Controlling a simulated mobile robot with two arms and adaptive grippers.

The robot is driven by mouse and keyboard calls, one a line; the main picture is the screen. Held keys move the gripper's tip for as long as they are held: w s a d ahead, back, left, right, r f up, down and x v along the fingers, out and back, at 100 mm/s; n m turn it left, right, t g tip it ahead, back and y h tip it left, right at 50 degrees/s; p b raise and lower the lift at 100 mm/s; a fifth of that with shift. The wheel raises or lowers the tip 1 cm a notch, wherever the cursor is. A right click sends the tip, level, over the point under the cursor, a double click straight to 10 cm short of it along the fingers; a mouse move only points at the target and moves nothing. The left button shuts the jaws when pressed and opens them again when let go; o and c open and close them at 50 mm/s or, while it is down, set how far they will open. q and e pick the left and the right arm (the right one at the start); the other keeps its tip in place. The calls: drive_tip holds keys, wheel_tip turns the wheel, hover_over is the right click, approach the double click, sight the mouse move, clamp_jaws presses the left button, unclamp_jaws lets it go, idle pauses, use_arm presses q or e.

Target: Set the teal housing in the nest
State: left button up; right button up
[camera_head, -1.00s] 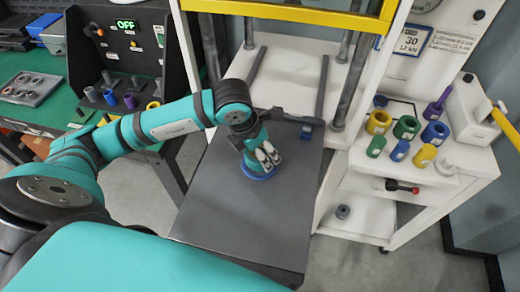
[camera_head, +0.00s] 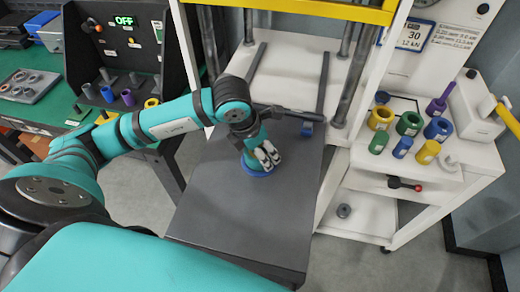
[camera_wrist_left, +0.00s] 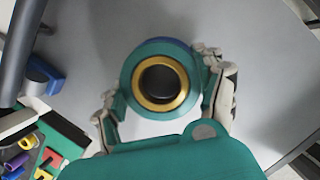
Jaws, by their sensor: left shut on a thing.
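My left gripper (camera_head: 266,156) points down over the grey sliding plate (camera_head: 235,225) and is shut on the teal housing. In the left wrist view, the fingers of the gripper (camera_wrist_left: 163,88) hold the round teal housing (camera_wrist_left: 131,77) from both sides. A gold ring (camera_wrist_left: 141,98) with a dark centre shows inside it. A blue round base (camera_head: 257,173), which looks like the nest, lies on the plate under the gripper; a blue edge also shows behind the housing in the wrist view (camera_wrist_left: 172,43). Whether the housing touches the base is hidden. My right gripper is out of view.
A dark bar with a blue block (camera_head: 307,129) lies at the plate's back, beside the rails. The yellow-barred press frame (camera_head: 300,10) stands behind. Several coloured rings and plugs stand on the white shelf (camera_head: 385,178) at right. The plate's front is clear.

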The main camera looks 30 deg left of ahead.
use_arm(q)
drive_tip(key=shift+f+b, duration=0.25)
drive_tip(key=shift+b, duration=0.25)
idle(0.6)
drive_tip(key=o, duration=1.1)
drive_tip(key=shift+o, duration=0.2)
drive_tip(key=o, duration=0.4)
drive_tip(key=shift+c, duration=0.2)
drive_tip(key=shift+r, duration=0.1)
wheel_tip(320, 180, up, 8)
drive_tip(key=p, duration=0.4)
drive_tip(key=shift+p, duration=0.35)
